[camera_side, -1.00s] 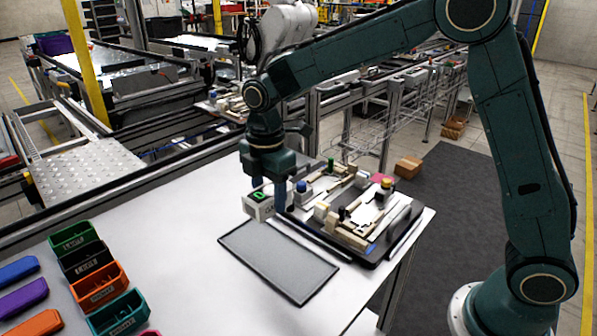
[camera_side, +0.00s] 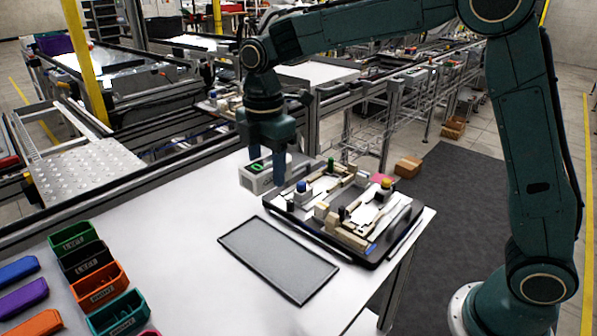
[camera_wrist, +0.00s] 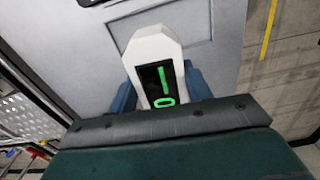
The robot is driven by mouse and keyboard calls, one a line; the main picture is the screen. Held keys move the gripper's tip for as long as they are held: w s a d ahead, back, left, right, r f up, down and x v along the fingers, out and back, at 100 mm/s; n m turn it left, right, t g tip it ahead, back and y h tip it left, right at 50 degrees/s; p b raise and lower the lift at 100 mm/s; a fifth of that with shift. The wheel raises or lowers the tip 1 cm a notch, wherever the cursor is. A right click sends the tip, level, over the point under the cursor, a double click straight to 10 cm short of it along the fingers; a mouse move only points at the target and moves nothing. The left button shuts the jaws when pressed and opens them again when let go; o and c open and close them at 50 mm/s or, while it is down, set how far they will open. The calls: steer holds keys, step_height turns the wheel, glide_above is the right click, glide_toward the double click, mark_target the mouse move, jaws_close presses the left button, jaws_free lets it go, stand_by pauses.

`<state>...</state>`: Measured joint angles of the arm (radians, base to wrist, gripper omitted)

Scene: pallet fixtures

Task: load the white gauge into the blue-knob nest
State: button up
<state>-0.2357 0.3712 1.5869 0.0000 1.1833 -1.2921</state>
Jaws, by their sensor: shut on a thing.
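The white gauge (camera_side: 256,181) is a pale block with a green display on a dark panel. My gripper (camera_side: 267,170) is shut on it, pointing down. In the wrist view the gauge (camera_wrist: 150,45) sits between my two blue fingers (camera_wrist: 158,88), its display facing the camera. It appears held above the table, left of and behind the black pallet fixture (camera_side: 291,222). The blue knob (camera_side: 301,186) stands at the fixture's left side, to the right of the gauge. The blue-knob nest's seat is hard to make out in the side view.
The fixture also carries a green knob (camera_side: 331,164), a yellow knob (camera_side: 386,183) and several pale blocks. A grey tray (camera_side: 278,262) lies in front of it. Coloured bins (camera_side: 100,285) stand at the front left. The white table between them is clear.

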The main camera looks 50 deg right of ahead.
steer(key=w+d+f, duration=0.2)
steer(key=d, duration=0.7)
steer(key=w+d+f, duration=0.2)
steer(key=d, duration=0.7)
steer(key=w+d+f, duration=0.2)
steer(key=d+f, duration=0.1)
steer(key=d, duration=0.6)
steer(key=shift+d+n, duration=0.3)
steer(key=shift+d, duration=0.1)
steer(key=shift+w+f, duration=0.1)
steer(key=shift+f, duration=0.05)
steer(key=shift+f, duration=3.6)
steer(key=shift+f, duration=0.85)
steer(key=o, duration=1.2)
steer(key=shift+c, duration=0.2)
